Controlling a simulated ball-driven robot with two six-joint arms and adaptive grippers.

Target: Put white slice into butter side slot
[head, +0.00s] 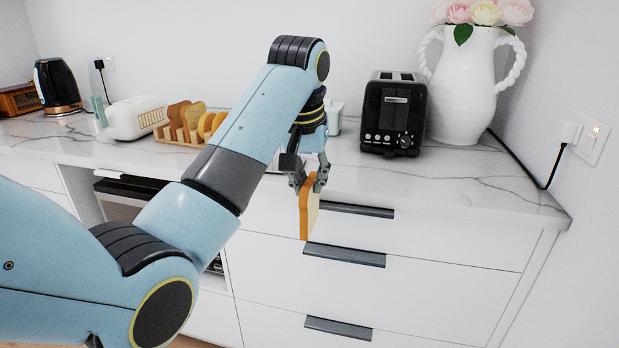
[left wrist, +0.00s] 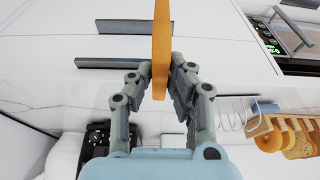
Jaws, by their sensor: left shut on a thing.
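My left gripper (head: 310,182) is shut on a slice of bread (head: 308,212) with a brown crust and pale face. The slice hangs upright below the fingers, in front of the drawer fronts and clear of them. In the left wrist view the slice (left wrist: 161,45) shows edge-on between the fingertips (left wrist: 162,82). A black toaster (head: 393,115) stands on the counter, right of and behind the gripper; its top slots show only at a shallow angle. A white object (head: 334,118), possibly a butter dish, stands left of it, partly hidden by my arm. My right gripper is out of view.
A wooden rack (head: 180,142) with several bread slices, a white toaster (head: 136,117) and a black kettle (head: 57,84) stand at the left. A white flower vase (head: 466,85) stands close right of the black toaster. The counter front is clear.

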